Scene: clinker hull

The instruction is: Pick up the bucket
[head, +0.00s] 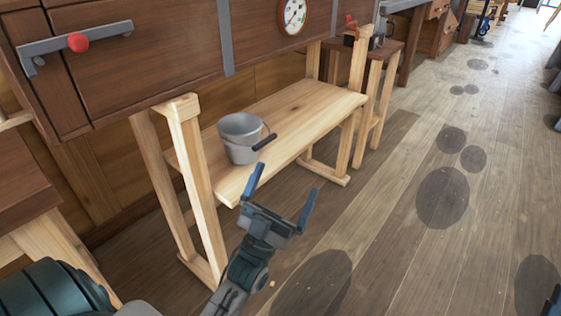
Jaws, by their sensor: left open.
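A grey metal bucket (240,139) stands upright on a low wooden bench shelf (290,110), near its front left end. Its wire handle with a dark grip (265,142) hangs down on the right side. My left gripper (281,192) is open and empty, below and to the right of the bucket in the picture, at the front edge of the shelf. Its two blue fingers point up toward the shelf and are apart from the bucket. At the bottom right corner a small dark blue piece shows, perhaps part of my right gripper; its jaws cannot be made out.
Wooden posts (197,180) stand at the shelf's left end. A dark wooden cabinet with a red-knobbed rail (78,43) and a round gauge (292,15) is above and behind. A small stool-like table (378,90) stands beyond. The plank floor (430,230) at right is clear, with dark round patches.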

